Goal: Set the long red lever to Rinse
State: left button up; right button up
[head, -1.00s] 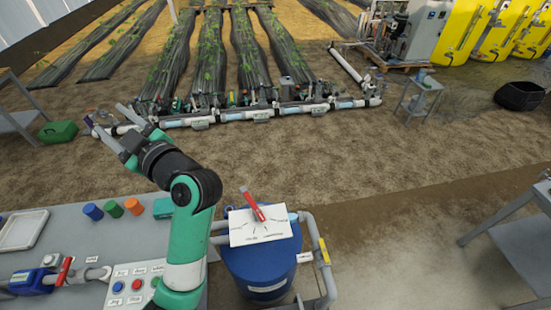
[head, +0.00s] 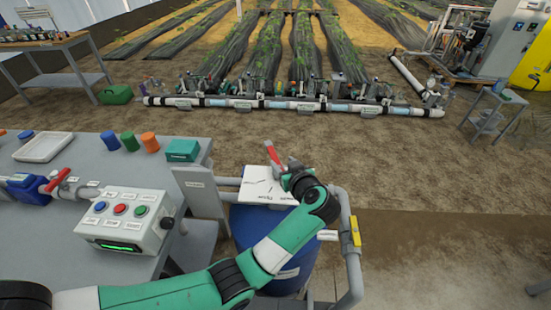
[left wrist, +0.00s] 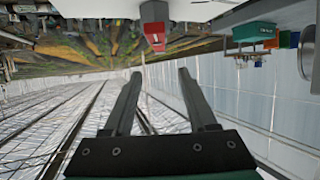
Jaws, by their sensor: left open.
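The long red lever (head: 273,156) stands above a white labelled plate (head: 262,188) on top of a blue tank (head: 262,232). It points up and slightly left in the head view. I cannot read the plate's labels, and my arm hides its right part. My left gripper (head: 291,167) is close to the lever's right side in the head view. In the left wrist view, my left gripper (left wrist: 158,74) has its fingers apart with nothing between them. The red lever (left wrist: 154,28) shows beyond the fingertips there. My right gripper is not in view.
A grey bench (head: 68,235) on the left carries a button box (head: 126,218), a small red-handled valve (head: 58,182), coloured cylinders and a teal box (head: 182,150). A grey pipe rail (head: 352,262) with a yellow tag runs right of the tank. Open soil lies beyond.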

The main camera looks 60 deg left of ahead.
aim_at(271, 148)
pick_arm(q)
jog(key=b+x, duration=0.6)
jog(key=x, duration=0.4)
jog(key=shift+a+f, duration=0.25)
jog(key=shift+w+a+b, duration=0.1)
jog(key=shift+a+b, duration=0.25)
jog(key=shift+a, duration=0.15)
grip_shut()
dwell(0.4)
